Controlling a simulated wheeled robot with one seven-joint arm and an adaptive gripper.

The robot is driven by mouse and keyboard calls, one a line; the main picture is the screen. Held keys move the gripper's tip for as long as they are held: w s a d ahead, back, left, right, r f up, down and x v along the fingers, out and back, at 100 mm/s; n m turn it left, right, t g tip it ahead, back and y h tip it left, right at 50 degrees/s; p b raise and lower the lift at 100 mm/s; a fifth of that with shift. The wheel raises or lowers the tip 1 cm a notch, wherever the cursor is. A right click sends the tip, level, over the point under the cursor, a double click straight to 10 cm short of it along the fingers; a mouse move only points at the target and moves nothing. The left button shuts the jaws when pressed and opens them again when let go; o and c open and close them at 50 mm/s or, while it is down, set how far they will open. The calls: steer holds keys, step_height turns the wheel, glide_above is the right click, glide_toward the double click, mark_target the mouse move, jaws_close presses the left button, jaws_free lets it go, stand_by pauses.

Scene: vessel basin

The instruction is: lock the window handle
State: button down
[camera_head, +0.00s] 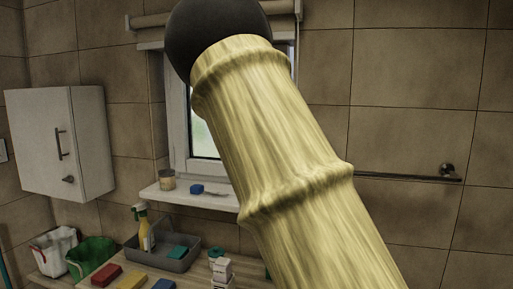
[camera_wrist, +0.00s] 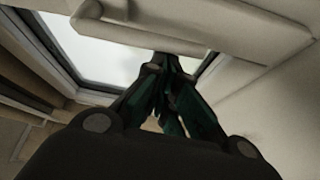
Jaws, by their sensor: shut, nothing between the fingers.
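The window (camera_head: 178,125) with a white frame stands at the back in the head view. My arm covers most of it, and I cannot make out the handle there. In the wrist view the window pane (camera_wrist: 115,42) is bright inside its pale frame, and a pale bar (camera_wrist: 215,30) crosses the top. I cannot tell whether this bar is part of the handle or frame. My gripper (camera_wrist: 168,62) is shut and empty in the wrist view, its dark fingertips close below the bar in the picture. Whether they touch it is unclear. The gripper is hidden in the head view.
The sill (camera_head: 188,199) holds a jar (camera_head: 168,181) and a blue item (camera_head: 196,189). Below are a grey tray (camera_head: 177,262) with a spray bottle (camera_head: 144,228), and several coloured blocks. A white cabinet (camera_head: 62,140) hangs left; a towel rail (camera_head: 405,177) is right.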

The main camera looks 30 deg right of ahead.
steer(key=v, duration=1.2)
steer(key=shift+f, duration=0.1)
